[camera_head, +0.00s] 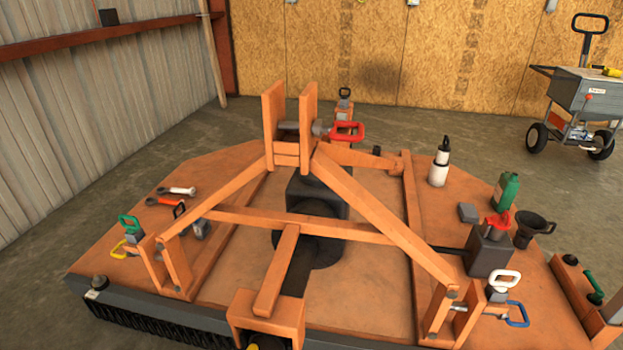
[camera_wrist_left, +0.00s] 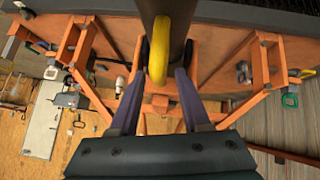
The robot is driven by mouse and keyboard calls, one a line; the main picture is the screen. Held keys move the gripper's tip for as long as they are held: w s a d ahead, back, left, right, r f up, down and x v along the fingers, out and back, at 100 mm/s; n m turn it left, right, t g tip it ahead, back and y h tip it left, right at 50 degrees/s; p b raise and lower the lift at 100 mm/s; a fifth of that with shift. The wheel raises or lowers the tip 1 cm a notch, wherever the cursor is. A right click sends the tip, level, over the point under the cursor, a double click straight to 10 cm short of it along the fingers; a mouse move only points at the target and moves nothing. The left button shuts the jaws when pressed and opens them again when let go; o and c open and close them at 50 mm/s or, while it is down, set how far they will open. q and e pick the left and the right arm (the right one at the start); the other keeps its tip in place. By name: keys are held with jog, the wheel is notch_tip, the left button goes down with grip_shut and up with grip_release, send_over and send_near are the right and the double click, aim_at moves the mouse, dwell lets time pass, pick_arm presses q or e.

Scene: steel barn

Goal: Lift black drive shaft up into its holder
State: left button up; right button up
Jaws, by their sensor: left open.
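The black drive shaft (camera_wrist_left: 178,14) shows at the top centre of the left wrist view, with a yellow ring (camera_wrist_left: 158,62) on its near end. In the head view, part of the black shaft (camera_head: 291,283) runs forward from under an orange bar. An orange bracket (camera_head: 268,322), possibly its holder, stands at the front edge, with a bit of yellow (camera_head: 253,346) below. Neither gripper shows in the head view.
The orange mower deck (camera_head: 340,300) carries a raised frame (camera_head: 375,210) with slanting bars. Several coloured-handled pins sit at its corners. Wrenches (camera_head: 176,191) lie left; a white bottle (camera_head: 438,168), green bottle (camera_head: 505,190) and funnel (camera_head: 532,228) stand right. A cart (camera_head: 585,95) stands behind.

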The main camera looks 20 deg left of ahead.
pick_arm(q)
jog(key=p+v, duration=0.3)
jog(key=v, duration=0.4)
jog(key=shift+r+p, duration=0.2)
jog(key=shift+p, duration=0.15)
jog(key=shift+s+d+r, duration=0.1)
jog(key=shift+s+r, duration=0.25)
jog(key=shift+s, duration=0.1)
